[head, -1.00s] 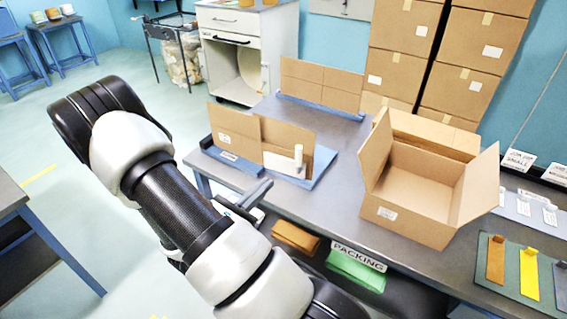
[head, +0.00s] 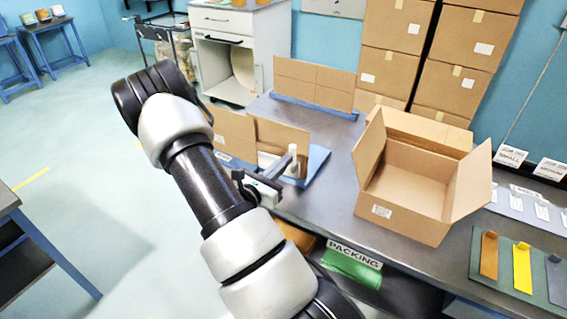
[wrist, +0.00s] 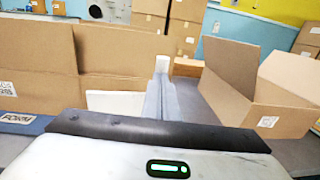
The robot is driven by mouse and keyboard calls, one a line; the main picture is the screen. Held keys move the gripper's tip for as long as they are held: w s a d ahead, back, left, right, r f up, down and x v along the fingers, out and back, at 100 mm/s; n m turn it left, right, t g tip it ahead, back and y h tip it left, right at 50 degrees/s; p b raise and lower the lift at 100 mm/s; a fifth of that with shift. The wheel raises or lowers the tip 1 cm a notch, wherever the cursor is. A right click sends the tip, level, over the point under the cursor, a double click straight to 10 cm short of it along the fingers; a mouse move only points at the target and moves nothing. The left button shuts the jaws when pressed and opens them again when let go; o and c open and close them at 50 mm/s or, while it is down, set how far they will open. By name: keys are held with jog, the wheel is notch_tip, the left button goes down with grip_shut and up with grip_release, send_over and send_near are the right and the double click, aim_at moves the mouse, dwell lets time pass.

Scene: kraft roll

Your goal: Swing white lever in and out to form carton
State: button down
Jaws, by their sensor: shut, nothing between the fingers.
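The white lever shows as an upright white post (head: 293,153) at the right end of the blue forming fixture (head: 318,160). In the wrist view its post (wrist: 162,64) stands just beyond my fingertips, and a white plate (wrist: 117,103) lies to the left. A folded brown carton blank (head: 280,136) stands upright on the fixture, its panels also filling the left of the wrist view (wrist: 120,50). My gripper (head: 278,170) is shut and empty, its fingers (wrist: 160,98) at the lever. I cannot tell whether they touch it. My arm hides part of the fixture.
An open carton (head: 405,195) stands on the grey table (head: 335,205) to the right. Another flat blank (head: 313,82) stands in a blue holder behind. Stacked boxes (head: 395,25) are at the back. Coloured strips (head: 522,268) lie at right.

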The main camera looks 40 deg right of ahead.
aim_at(293, 167)
jog(key=x, duration=0.2)
jog(key=s+x, duration=0.1)
jog(key=x, duration=0.1)
jog(key=shift+d, duration=0.2)
jog(key=shift+a, duration=0.15)
